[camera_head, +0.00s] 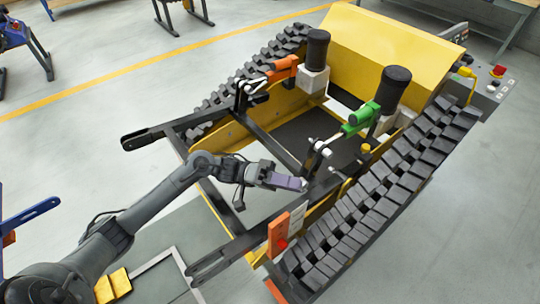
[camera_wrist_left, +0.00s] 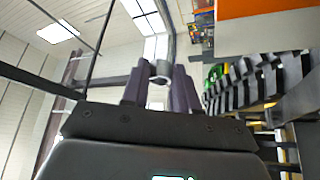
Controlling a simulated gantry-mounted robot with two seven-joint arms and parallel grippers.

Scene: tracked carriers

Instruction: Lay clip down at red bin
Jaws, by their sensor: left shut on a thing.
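My left gripper (camera_head: 291,182) reaches in from the left over the front part of the tracked carrier (camera_head: 385,45). It is shut on a small pale grey piece, which I take to be the clip (camera_wrist_left: 161,70). The piece sits between the two dark fingers in the left wrist view, and its shape is mostly hidden. I cannot make out a red bin for certain. An orange-red upright panel (camera_head: 278,236) stands at the carrier's front, below my gripper in the picture. My right gripper is not in view.
Black tracks (camera_head: 385,190) flank the yellow frame. Yellow blocks (camera_head: 113,285) lie at the lower left. Open grey floor surrounds the carrier.

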